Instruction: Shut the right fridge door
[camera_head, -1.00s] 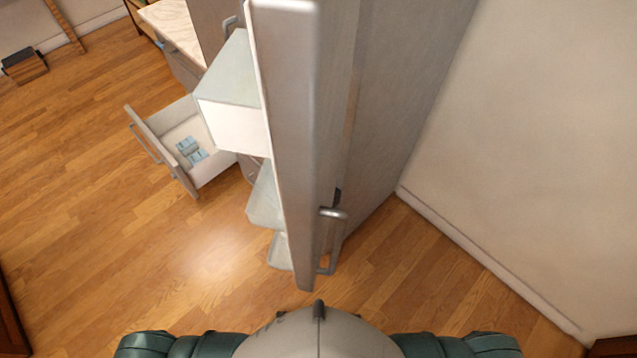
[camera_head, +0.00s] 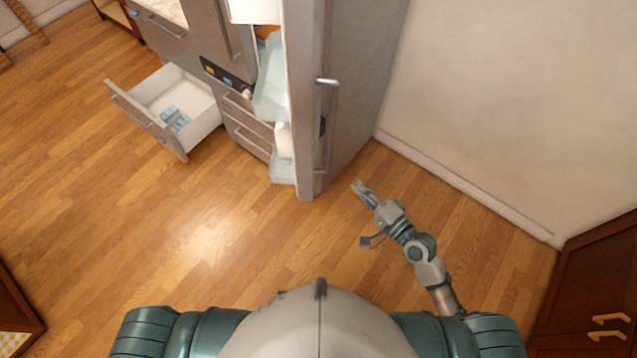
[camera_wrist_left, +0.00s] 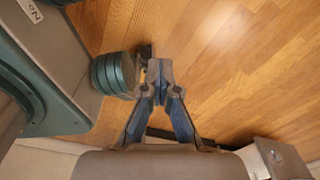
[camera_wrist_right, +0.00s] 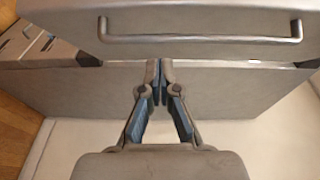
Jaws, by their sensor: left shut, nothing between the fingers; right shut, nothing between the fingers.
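The right fridge door (camera_head: 309,120) stands open in the head view, its edge towards me, with white door shelves (camera_head: 271,85) on its left side. Its long metal handle (camera_head: 328,130) is on the right face. My right gripper (camera_head: 357,186) is shut and empty, low and to the right of the door, apart from it. In the right wrist view the shut fingertips (camera_wrist_right: 161,65) show before a grey panel with a horizontal bar handle (camera_wrist_right: 200,38). My left gripper (camera_wrist_left: 158,68) is shut and empty over the wooden floor; the head view does not show it.
An open drawer (camera_head: 150,125) with pale blue items juts out left of the fridge. A beige wall (camera_head: 510,110) stands at the right, and a dark brown cabinet (camera_head: 590,280) at the lower right. The wooden floor (camera_head: 190,220) in front is clear.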

